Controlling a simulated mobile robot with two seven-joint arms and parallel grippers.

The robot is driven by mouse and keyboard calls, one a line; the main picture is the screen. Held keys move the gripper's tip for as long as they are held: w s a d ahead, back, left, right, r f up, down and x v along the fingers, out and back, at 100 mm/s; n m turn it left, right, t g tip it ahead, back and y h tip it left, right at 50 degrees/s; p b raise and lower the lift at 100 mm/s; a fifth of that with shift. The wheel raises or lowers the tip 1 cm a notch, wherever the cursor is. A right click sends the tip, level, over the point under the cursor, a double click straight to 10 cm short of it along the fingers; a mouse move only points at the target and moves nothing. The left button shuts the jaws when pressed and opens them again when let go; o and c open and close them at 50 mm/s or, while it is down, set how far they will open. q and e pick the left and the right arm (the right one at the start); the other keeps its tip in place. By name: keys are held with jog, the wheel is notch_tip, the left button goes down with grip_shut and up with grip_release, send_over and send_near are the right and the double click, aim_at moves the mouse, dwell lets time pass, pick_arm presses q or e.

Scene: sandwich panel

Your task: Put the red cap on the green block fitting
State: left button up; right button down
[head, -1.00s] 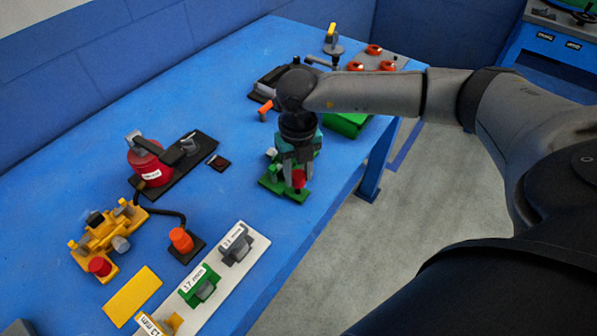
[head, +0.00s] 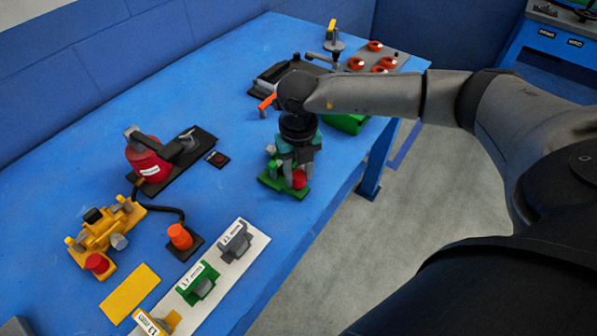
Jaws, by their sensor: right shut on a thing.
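The red cap (head: 299,179) is at the front right of the fitting, low between the fingertips of my right gripper (head: 296,172). My right gripper points down and is shut on the red cap. Whether the cap is seated on the fitting or only beside it cannot be told. My left gripper does not show.
A grey plate with several red caps (head: 375,46) lies at the back right. A red tank (head: 147,160), a yellow fitting (head: 98,235), an orange button (head: 180,237) and a white labelled panel (head: 257,247) stand to the left. Open table lies between them and the green fitting.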

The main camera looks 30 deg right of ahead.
jog(key=shift+f, duration=0.1)
dwell(0.3)
jog(key=shift+f+b, duration=0.35)
jog(key=shift+b, duration=0.05)
jog(key=shift+f, duration=0.15)
dwell(0.7)
jog(key=shift+f, duration=0.25)
jog(key=shift+c, duration=0.4)
grip_release()
dwell(0.4)
